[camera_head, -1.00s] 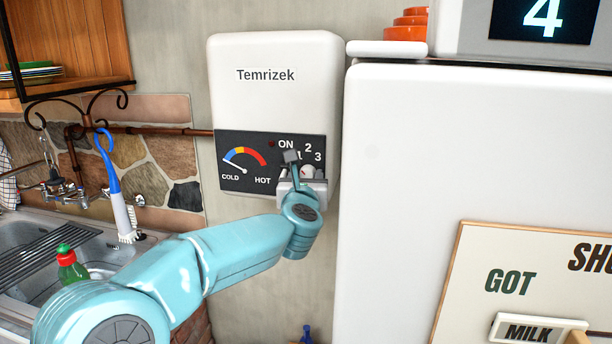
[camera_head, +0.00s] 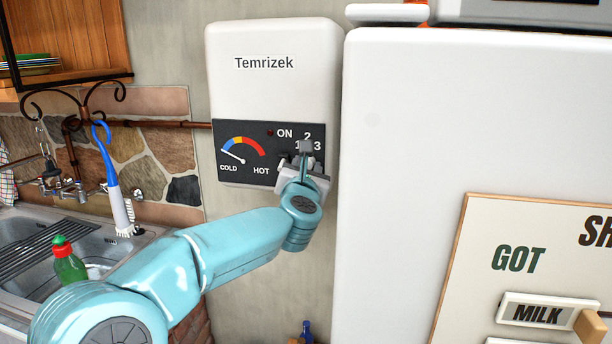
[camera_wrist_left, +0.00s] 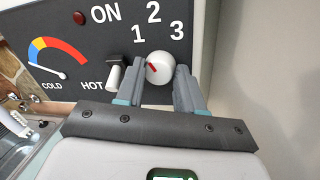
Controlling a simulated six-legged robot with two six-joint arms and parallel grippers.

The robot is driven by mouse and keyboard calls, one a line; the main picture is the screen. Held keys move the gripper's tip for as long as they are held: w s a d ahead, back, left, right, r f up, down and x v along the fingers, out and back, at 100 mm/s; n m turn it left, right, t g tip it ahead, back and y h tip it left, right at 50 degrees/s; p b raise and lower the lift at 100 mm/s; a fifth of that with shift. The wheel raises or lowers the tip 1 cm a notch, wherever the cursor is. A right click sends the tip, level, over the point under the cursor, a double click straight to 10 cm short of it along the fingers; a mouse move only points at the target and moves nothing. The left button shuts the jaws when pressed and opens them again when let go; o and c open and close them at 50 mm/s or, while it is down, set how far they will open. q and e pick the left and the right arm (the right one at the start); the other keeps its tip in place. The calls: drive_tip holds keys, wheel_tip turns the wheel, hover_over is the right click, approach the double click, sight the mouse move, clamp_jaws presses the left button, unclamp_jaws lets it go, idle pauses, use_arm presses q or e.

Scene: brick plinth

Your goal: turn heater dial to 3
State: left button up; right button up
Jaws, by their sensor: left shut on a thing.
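The white heater (camera_head: 275,70) marked Temrizek hangs on the wall with a dark control panel (camera_head: 230,173). In the left wrist view its round white dial (camera_wrist_left: 159,68) sits below the numbers 1, 2 and 3. The dial's red mark points up and left, on the side of the 1. My left gripper (camera_wrist_left: 158,78) is shut on the dial, one finger on each side. In the head view this gripper (camera_head: 304,160) covers the dial. A switch (camera_wrist_left: 115,74) stands left of the dial, under ON. My right gripper is not in view.
A tall white fridge (camera_head: 420,120) stands close to the right of the heater. At left are a sink (camera_head: 25,228), a green bottle (camera_head: 68,262) and a hanging brush (camera_head: 115,190). A sign board (camera_head: 480,240) is on the fridge. The gauge needle points to COLD.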

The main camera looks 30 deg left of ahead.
use_arm(q)
drive_tip(key=shift+a+f+m+t+h+b, duration=0.1)
drive_tip(key=shift+m+t+h+b, duration=0.45)
drive_tip(key=shift+m, duration=2.1)
drive_tip(key=shift+a+f+m+t+h+b, duration=0.15)
drive_tip(key=shift+m+b, duration=0.75)
drive_tip(key=shift+m, duration=1.7)
drive_tip(key=shift+d+r+m+t+h+b, duration=0.1)
drive_tip(key=shift+m+t+h+b, duration=0.45)
drive_tip(key=shift+m, duration=2.5)
drive_tip(key=o, duration=0.7)
drive_tip(key=shift+o, duration=0.2)
drive_tip(key=shift+s+f, duration=0.1)
drive_tip(key=b+v, duration=0.4)
drive_tip(key=v, duration=1.2)
drive_tip(key=shift+r, duration=0.25)
